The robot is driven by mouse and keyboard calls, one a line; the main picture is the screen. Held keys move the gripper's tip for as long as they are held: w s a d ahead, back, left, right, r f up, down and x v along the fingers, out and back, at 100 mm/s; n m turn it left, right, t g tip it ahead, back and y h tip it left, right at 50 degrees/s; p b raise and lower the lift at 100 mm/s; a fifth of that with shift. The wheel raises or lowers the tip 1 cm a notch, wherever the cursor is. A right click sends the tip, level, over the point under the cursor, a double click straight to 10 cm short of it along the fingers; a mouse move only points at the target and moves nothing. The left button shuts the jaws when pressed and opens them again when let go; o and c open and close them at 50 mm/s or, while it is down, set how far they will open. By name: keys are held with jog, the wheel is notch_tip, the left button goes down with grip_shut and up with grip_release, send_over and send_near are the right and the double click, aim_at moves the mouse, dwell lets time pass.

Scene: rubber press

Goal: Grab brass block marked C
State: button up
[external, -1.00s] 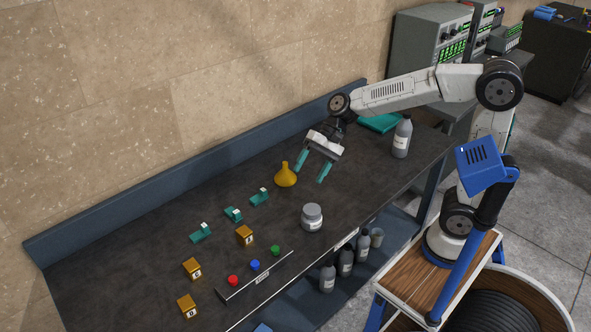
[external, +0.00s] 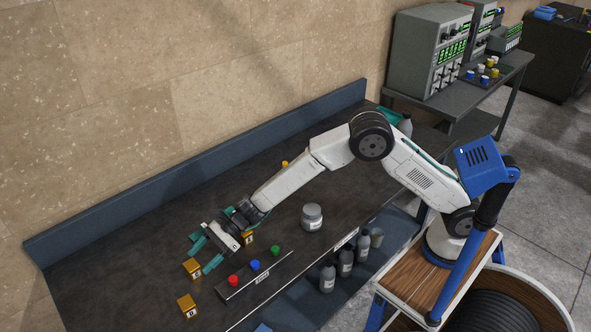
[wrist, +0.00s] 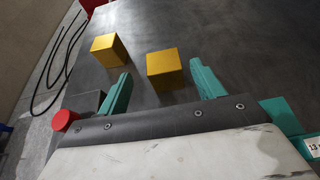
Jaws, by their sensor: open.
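Three brass blocks stand on the dark bench. The middle one (external: 192,269) is close to my gripper (external: 198,262). Its letter is too small to read surely, perhaps C or E. In the wrist view the middle block (wrist: 165,70) lies ahead, between the lines of my gripper's teal fingers (wrist: 160,72), which are open and empty. A second block, seemingly marked D (external: 187,306), is nearer the front edge; it shows left of the fingers in the wrist view (wrist: 108,50). The third block (external: 248,238) is partly hidden behind my wrist.
A panel with red (external: 233,281), blue (external: 255,265) and green (external: 275,251) buttons stands along the front edge. A grey jar (external: 312,217) is to the right. A teal labelled piece (wrist: 310,146) sits at the wrist view's right edge.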

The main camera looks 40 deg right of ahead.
aim_at(186, 271)
jog(key=x, duration=0.6)
jog(key=shift+w+a, duration=0.1)
jog(key=shift+w, duration=0.15)
jog(key=c, duration=1.4)
